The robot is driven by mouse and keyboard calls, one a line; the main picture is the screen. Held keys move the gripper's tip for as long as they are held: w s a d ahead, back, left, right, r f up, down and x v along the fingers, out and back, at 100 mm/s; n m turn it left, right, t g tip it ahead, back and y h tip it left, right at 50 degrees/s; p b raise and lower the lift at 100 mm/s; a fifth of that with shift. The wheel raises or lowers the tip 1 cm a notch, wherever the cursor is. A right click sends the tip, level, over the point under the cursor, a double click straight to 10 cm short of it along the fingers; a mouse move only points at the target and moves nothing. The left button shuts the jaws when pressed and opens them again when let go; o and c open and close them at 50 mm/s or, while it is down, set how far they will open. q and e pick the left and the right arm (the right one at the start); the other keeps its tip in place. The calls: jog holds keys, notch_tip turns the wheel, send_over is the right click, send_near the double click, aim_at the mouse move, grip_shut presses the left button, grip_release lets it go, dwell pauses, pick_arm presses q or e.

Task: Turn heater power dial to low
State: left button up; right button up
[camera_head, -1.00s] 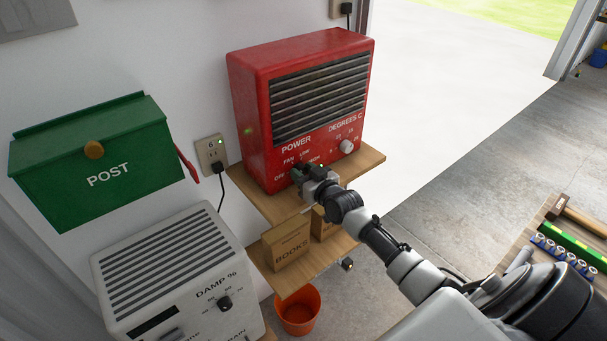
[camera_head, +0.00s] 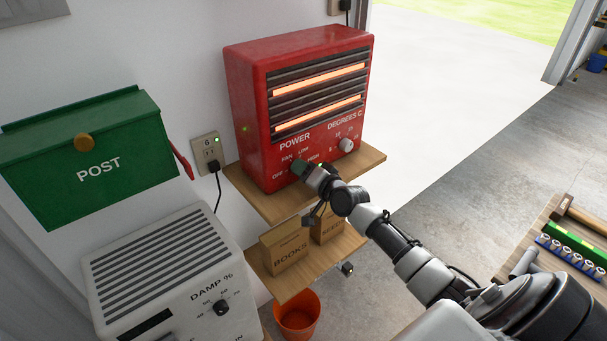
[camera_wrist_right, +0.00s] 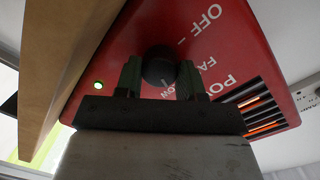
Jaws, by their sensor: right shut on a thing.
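The red heater (camera_head: 245,110) stands on a wooden shelf, with two orange bars glowing behind its grille (camera_head: 318,87). Its front has POWER lettering with OFF, FAN, LOW and HIGH marks. My right gripper (camera_head: 303,169) is at the power dial and covers it in the head view. In the right wrist view, the dark round power dial (camera_wrist_right: 158,66) sits between the two fingers of my right gripper (camera_wrist_right: 160,80), which are shut on it. A green light (camera_wrist_right: 98,86) is lit beside it. Where the dial points cannot be made out. My left gripper is not in view.
The temperature knob (camera_head: 346,144) is right of the power dial. Boxes marked BOOKS (camera_head: 285,252) and SEED (camera_head: 328,225) stand on the lower shelf. A white dehumidifier (camera_head: 165,265), green post box (camera_head: 90,160) and orange bucket (camera_head: 297,318) are nearby.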

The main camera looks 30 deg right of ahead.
jog(key=shift+f+m+b, duration=0.1)
jog(key=shift+m+b, duration=0.2)
jog(key=shift+m, duration=0.5)
jog(key=o, duration=0.9)
jog(key=shift+s, duration=0.1)
jog(key=s, duration=0.3)
jog(key=s+d, duration=0.1)
jog(key=s, duration=0.3)
jog(key=s+r+b, duration=0.1)
jog(key=s, duration=0.2)
jog(key=shift+s+d, duration=0.2)
jog(key=shift+s, duration=0.05)
jog(key=shift+f, duration=0.1)
